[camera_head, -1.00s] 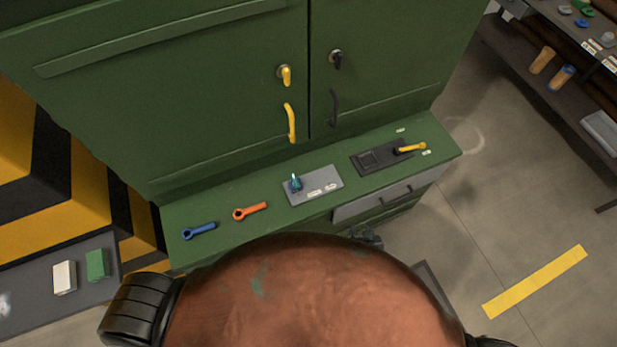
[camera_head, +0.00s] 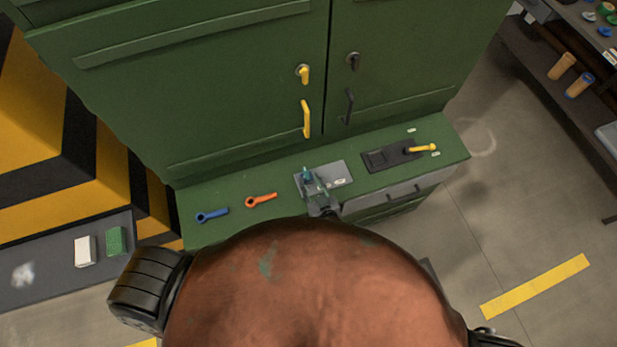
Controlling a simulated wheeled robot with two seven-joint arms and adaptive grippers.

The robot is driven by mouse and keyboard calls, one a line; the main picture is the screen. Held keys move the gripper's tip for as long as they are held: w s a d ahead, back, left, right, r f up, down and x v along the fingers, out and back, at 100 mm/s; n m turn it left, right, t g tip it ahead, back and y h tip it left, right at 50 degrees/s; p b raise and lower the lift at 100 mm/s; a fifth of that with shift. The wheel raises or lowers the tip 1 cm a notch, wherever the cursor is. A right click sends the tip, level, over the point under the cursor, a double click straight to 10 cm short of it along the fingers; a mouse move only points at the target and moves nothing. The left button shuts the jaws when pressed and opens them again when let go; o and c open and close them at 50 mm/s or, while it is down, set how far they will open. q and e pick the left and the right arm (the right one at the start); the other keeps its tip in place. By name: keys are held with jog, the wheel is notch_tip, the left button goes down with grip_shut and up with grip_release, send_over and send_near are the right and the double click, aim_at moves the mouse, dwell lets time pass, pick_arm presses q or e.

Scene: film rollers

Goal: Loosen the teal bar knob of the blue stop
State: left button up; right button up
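The teal bar knob (camera_head: 307,174) stands up near the left end of a grey plate (camera_head: 336,169) on the green cabinet's ledge. In the earlier frame a small blue-teal body shows under it; now my gripper hides most of that, so I cannot make out the blue stop clearly. My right gripper (camera_head: 317,186) is over the near left part of the plate, its fingers spread apart and pointing at the knob. The knob shows at their far end; whether they touch it I cannot tell. My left gripper is not in view.
A blue wrench (camera_head: 212,215) and an orange wrench (camera_head: 261,200) lie left of the plate. A dark plate (camera_head: 385,158) with a yellow handle (camera_head: 422,149) sits to the right. Cabinet doors with a yellow handle (camera_head: 306,119) and a black handle (camera_head: 347,106) rise behind.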

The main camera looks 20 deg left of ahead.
aim_at(306, 175)
jog(key=shift+x, duration=1.2)
jog(key=shift+c, duration=0.5)
grip_shut()
